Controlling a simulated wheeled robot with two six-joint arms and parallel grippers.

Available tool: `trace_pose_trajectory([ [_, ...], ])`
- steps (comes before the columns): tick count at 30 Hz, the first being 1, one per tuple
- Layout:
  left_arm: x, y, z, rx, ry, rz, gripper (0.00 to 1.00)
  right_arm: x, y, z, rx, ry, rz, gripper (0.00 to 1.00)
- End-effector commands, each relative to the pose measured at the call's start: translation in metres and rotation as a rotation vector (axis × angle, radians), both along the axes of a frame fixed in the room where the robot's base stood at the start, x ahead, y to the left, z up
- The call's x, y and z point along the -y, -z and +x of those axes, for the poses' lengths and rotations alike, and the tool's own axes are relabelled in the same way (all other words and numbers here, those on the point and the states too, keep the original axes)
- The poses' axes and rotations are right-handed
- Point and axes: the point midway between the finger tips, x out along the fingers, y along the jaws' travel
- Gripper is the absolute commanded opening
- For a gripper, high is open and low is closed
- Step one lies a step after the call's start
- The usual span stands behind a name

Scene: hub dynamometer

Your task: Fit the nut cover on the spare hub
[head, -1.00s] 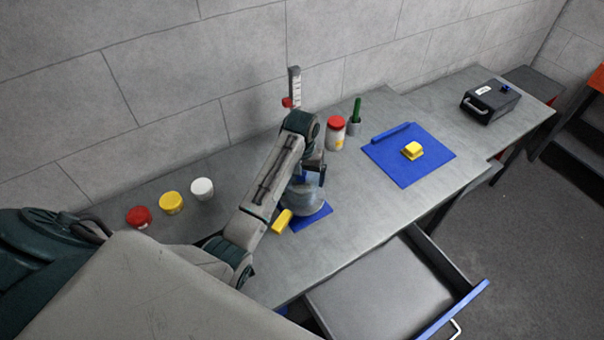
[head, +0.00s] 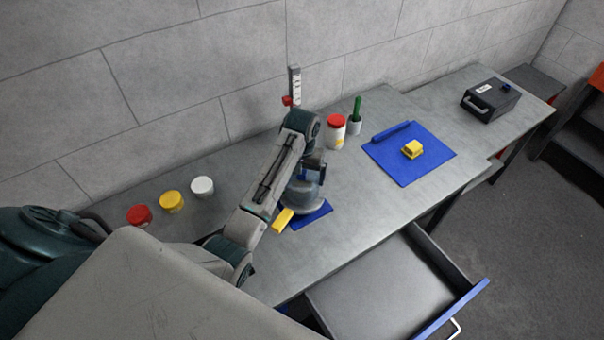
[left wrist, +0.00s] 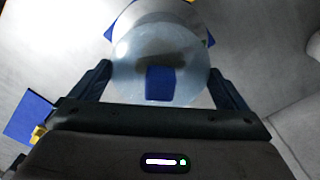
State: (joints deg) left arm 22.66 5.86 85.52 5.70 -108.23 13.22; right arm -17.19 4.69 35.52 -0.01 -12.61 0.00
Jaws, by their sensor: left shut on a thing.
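My left gripper (head: 313,172) reaches down over the grey round hub (head: 303,197) on a small blue mat (head: 322,213). In the left wrist view its two dark fingers (left wrist: 160,68) flank a pale grey round cover (left wrist: 130,60) with a blue square patch (left wrist: 160,84) and are shut on it. A larger round grey shape, likely the hub, shows behind the cover, with blue mat corners (left wrist: 208,41) beyond it. The arm partly hides the cover in the head view. I cannot tell whether the cover touches the hub. My right gripper is not in view.
A yellow block (head: 283,220) lies beside the small mat. Red, yellow and white pots (head: 202,187) stand left. A red-lidded jar (head: 335,134), a green-handled tool in a cup (head: 356,118) and a larger blue mat (head: 430,160) are right. The front drawer (head: 385,290) is open.

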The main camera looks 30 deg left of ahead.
Motion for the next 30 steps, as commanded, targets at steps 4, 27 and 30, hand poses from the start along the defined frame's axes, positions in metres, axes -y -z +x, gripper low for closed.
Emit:
trace_pose_trajectory([
  [4, 0.0, 0.001, 0.0, 0.0, 0.0, 0.0, 0.72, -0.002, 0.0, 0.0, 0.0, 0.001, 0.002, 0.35],
  [27, 0.0, 0.012, 0.0, 0.0, 0.0, 0.0, 1.0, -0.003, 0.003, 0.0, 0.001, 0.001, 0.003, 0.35],
  [30, 0.0, 0.01, 0.001, 0.001, 0.0, 0.0, 1.0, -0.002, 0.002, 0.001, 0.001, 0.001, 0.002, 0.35],
])
